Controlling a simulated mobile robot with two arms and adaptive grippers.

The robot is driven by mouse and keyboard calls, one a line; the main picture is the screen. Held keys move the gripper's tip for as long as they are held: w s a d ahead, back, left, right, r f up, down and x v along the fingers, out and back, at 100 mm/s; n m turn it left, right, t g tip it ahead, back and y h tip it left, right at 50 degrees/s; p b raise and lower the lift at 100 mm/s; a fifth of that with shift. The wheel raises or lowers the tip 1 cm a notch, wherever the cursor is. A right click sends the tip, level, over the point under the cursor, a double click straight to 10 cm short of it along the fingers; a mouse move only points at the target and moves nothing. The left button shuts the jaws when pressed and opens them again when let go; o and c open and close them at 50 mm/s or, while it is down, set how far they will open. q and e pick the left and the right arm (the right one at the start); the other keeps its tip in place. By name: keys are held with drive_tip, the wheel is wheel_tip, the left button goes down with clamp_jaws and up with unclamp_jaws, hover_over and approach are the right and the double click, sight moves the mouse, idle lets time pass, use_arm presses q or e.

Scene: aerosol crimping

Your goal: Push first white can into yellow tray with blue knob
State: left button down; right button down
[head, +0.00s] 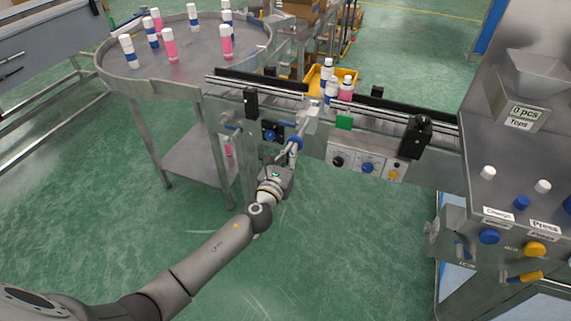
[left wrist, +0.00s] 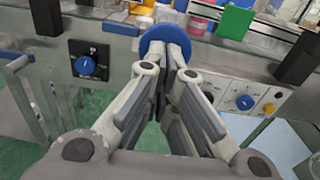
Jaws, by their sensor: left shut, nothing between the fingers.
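The blue knob (head: 297,142) sits at the front end of a metal pusher (head: 308,116) on the conveyor's near side. In the left wrist view the blue knob (left wrist: 164,38) is a round disc just beyond my fingertips. My left gripper (head: 291,148) is shut and empty, with its tips at the knob; I cannot tell whether they touch it. White cans with blue bands (head: 331,92) and a pink one (head: 346,90) stand close together by the yellow tray (head: 314,79) behind the conveyor. The cans partly hide the tray.
A green block (head: 344,121) and a black sensor post (head: 415,137) stand on the conveyor's near side. A control panel (head: 367,163) is below. A round table (head: 190,70) with several bottles stands left. A press machine (head: 520,190) stands right.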

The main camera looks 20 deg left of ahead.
use_arm(q)
drive_tip(key=s, duration=0.4)
drive_tip(key=shift+s+r, duration=0.15)
drive_tip(key=shift+s, duration=0.25)
use_arm(e)
drive_tip(key=shift+s+a+f, duration=0.1)
drive_tip(key=shift+s+a, duration=0.35)
drive_tip(key=shift+s, duration=0.2)
